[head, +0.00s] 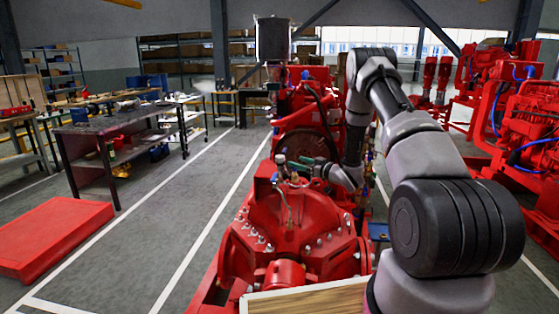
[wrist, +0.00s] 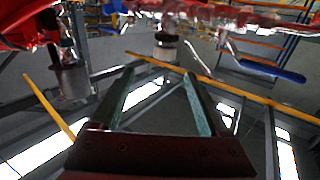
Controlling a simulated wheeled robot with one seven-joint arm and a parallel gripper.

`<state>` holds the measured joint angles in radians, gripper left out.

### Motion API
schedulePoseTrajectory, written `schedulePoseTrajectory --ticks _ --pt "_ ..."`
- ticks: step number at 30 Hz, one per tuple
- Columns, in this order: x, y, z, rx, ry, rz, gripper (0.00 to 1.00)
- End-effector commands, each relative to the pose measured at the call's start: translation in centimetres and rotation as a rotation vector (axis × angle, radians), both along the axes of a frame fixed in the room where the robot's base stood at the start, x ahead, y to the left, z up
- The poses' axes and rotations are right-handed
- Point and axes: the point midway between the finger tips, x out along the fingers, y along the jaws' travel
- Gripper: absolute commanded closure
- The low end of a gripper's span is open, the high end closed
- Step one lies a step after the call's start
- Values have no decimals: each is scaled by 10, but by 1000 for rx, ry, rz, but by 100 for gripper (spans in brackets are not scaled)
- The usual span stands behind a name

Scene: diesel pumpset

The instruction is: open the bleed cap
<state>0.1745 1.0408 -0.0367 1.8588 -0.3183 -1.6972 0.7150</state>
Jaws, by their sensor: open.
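My gripper (head: 300,165) is over the red pump casing (head: 290,222) in the head view, near small fittings on its top. In the wrist view my gripper (wrist: 158,78) has its two greenish fingers spread apart, with nothing held between them. A small grey round fitting (wrist: 166,48) shows just beyond the fingertips, between their lines. It may be the bleed cap, but I cannot tell for sure. A second grey cylindrical fitting (wrist: 70,78) stands left of the left finger. Contact with either fitting is not visible.
A blue lever handle (wrist: 270,70) is right of the fingers in the wrist view.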

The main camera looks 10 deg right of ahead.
Motion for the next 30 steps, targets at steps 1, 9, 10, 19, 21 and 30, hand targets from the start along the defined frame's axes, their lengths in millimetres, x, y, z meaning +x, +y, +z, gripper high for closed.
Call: schedulePoseTrajectory --ticks 1,9,10,19,21,30 --pt "-2 2 -7 6 -4 14 20" --pt "17 23 -10 10 -14 32 20" --pt "22 27 -11 10 -13 33 20" --pt "64 59 -11 10 -13 30 20" --pt "71 63 -11 9 -12 30 20" --pt "80 70 -10 11 -12 28 20"
